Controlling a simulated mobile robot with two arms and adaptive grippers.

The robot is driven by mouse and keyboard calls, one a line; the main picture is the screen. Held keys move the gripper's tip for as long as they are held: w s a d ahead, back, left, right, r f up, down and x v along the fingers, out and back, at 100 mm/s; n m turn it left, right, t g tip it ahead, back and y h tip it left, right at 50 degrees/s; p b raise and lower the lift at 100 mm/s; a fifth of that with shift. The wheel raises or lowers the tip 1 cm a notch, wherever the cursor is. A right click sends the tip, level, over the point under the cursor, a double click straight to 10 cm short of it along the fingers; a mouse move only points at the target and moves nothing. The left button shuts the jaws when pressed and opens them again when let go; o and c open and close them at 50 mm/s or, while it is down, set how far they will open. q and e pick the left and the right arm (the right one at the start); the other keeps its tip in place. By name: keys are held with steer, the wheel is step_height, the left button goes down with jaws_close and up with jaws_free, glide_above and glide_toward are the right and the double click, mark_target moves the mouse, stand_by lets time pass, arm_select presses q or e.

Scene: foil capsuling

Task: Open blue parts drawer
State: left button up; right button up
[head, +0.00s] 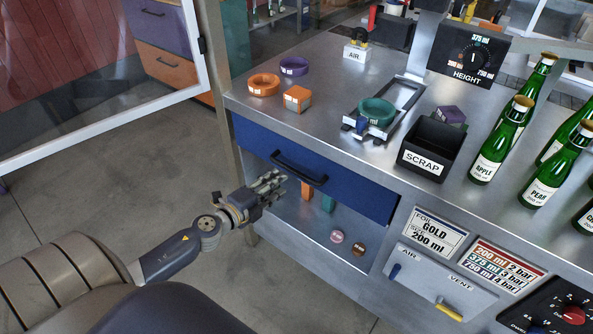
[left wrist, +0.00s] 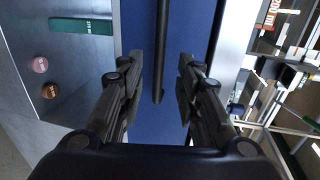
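The blue parts drawer (head: 350,186) is in the front of the steel bench, below the worktop, and looks closed. Its dark bar handle (head: 299,168) runs along the front. My left gripper (head: 279,180) is just in front of the drawer, near the handle's left end. In the left wrist view the blue drawer front (left wrist: 172,126) fills the middle. The handle (left wrist: 161,50) points down between the two open fingers (left wrist: 160,92), apart from both. The gripper holds nothing. My right gripper is not in view.
Below the drawer, an open shelf (head: 310,220) holds orange and green pieces and two small round caps. On the worktop are a SCRAP bin (head: 432,150), several green bottles (head: 502,143), and orange, purple and teal rings. A valve panel (head: 440,282) sits right of the shelf.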

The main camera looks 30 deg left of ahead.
mark_target(294, 169)
arm_select(q)
steer(key=x, duration=0.9)
steer(key=shift+w+f, duration=0.1)
steer(key=shift+w, duration=0.05)
steer(key=shift+a, duration=0.1)
jaws_close()
